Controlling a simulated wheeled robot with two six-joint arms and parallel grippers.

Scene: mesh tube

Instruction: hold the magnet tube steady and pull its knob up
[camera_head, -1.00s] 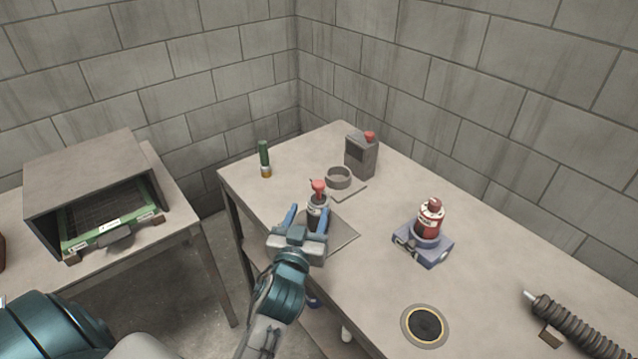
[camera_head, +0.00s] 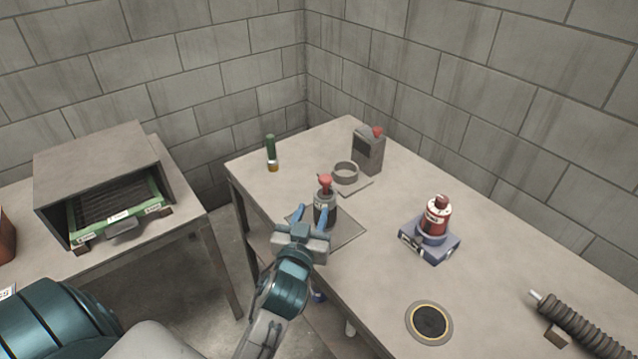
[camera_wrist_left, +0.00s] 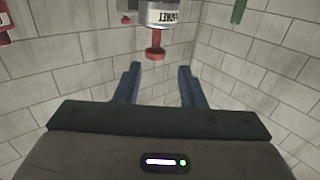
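The magnet tube (camera_head: 324,208) is a dark upright cylinder with a pale label band and a red knob (camera_head: 325,181) on top. It stands on a flat grey plate (camera_head: 347,232) near the table's left edge. My left gripper (camera_head: 313,210) is at the near side of the tube, its blue fingers apart. In the left wrist view the magnet tube (camera_wrist_left: 160,14) appears upside down, its red knob (camera_wrist_left: 155,52) pointing down, beyond the open fingers (camera_wrist_left: 160,70). Nothing shows between the finger pads there. My right gripper is not in view.
A grey ring holder (camera_head: 345,172) and a grey box with a red cap (camera_head: 368,150) stand behind the tube. A green tube (camera_head: 271,150) is at the back left. A red bottle (camera_head: 437,214) sits in a blue-grey base (camera_head: 429,244) to the right. Bare table lies between.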

